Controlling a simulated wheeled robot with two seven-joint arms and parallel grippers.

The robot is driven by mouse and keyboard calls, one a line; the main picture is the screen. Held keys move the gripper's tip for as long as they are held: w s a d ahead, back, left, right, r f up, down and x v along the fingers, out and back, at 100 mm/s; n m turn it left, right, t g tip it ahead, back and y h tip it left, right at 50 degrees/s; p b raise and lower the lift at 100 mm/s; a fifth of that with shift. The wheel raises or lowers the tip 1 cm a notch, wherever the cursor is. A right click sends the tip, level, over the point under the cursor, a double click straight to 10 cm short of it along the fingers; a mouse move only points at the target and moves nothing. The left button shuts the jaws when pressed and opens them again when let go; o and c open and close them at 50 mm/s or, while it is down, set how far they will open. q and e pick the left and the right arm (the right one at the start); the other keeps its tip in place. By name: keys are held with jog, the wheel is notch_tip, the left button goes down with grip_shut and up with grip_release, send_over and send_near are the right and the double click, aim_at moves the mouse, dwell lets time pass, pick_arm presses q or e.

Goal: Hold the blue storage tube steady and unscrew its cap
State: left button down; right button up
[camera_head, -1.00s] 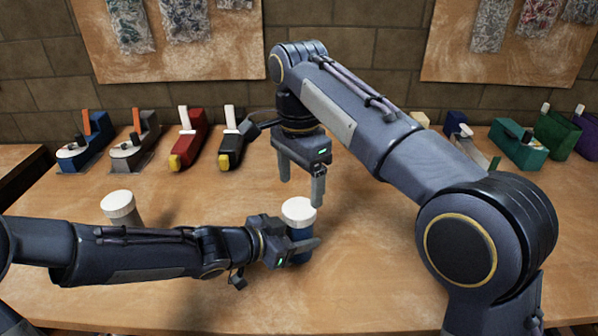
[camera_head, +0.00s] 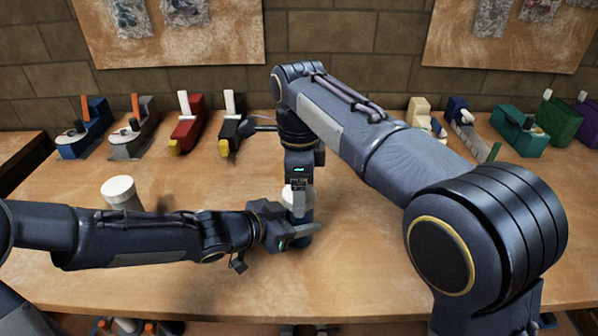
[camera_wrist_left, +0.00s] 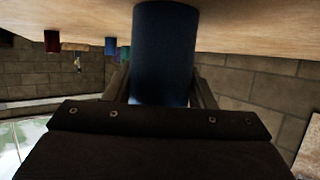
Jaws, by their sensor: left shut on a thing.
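The blue storage tube (camera_head: 307,216) stands upright on the workbench near its middle, with a white cap (camera_head: 288,196) on top. In the left wrist view the tube (camera_wrist_left: 163,55) fills the space between the fingers. My left gripper (camera_head: 298,233) comes in from the left and is shut on the tube's body, below the cap. My right gripper (camera_head: 299,200) points straight down from above, its fingers at cap height. One finger covers part of the cap; the other is hidden, so I cannot tell whether they grip it.
The bench's front right is clear.

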jog(key=shift+f, duration=0.3)
jog(key=c, duration=1)
jog(key=n, duration=1.7)
jog(key=shift+r, duration=0.1)
jog(key=o, duration=1.1)
